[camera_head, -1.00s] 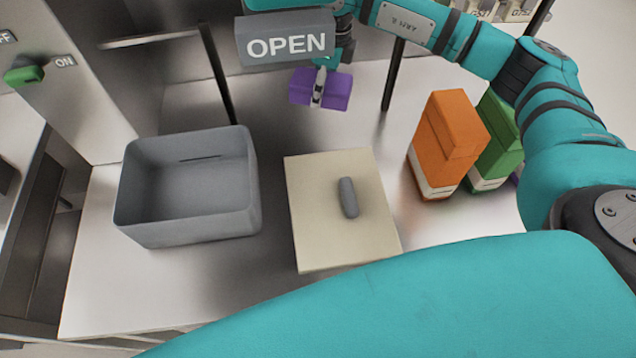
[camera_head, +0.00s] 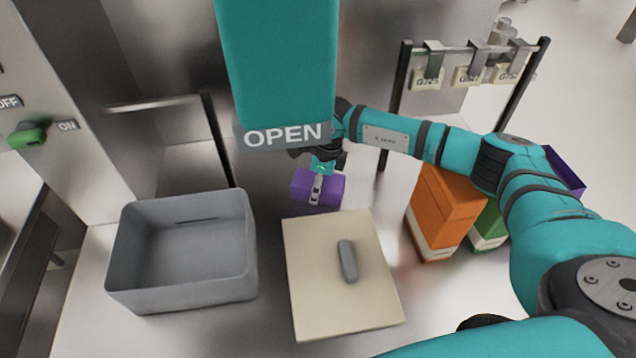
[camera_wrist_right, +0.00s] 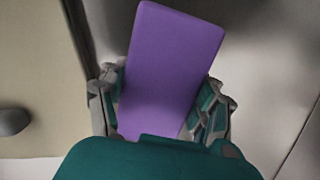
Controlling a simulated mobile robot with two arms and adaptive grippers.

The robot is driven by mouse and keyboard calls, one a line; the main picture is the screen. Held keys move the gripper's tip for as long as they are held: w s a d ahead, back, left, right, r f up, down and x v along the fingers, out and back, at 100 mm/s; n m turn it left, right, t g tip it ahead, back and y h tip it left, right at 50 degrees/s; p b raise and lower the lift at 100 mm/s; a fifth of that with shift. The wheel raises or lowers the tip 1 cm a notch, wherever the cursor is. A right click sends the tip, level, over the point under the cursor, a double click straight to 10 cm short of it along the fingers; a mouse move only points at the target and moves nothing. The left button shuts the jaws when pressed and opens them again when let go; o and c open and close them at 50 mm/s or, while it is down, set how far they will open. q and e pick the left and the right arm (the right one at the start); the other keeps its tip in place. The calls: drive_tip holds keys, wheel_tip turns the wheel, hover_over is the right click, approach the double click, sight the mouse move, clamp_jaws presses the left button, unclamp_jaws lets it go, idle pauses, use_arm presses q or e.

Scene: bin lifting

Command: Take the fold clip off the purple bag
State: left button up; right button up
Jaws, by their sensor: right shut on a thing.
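My right gripper (camera_head: 318,187) is shut on a purple block (camera_head: 332,190), which looks like the fold clip, with a pale finger across its near side. In the right wrist view the purple block (camera_wrist_right: 170,65) stands tilted between the two fingers. It is behind the cream board and apart from the purple bag. The purple bag (camera_head: 566,172) is at the right, behind my right arm and the green bag. Only its upper part shows, with a dark, open-looking top; the rest is hidden. My left gripper is not in view.
A grey open bin (camera_head: 180,295) stands left of a cream board (camera_head: 310,300) with a grey handle-like piece (camera_head: 347,260). An orange bag (camera_head: 445,205) and a green bag (camera_head: 489,230) stand right. An OPEN sign (camera_head: 283,136) and a rail with tags (camera_head: 475,52) are behind.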

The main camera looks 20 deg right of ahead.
sight(326, 181)
drive_tip(key=shift+f, duration=0.1)
drive_tip(key=o, duration=1.3)
drive_tip(key=shift+o, duration=0.2)
drive_tip(key=shift+r, duration=0.55)
drive_tip(key=r, duration=0.3)
drive_tip(key=d+r+b, duration=0.1)
drive_tip(key=r, duration=0.3)
drive_tip(key=s+r+b, duration=0.1)
drive_tip(key=r, duration=0.3)
drive_tip(key=shift+d, duration=0.25)
drive_tip(key=shift+r, duration=0.1)
drive_tip(key=shift+s, duration=0.1)
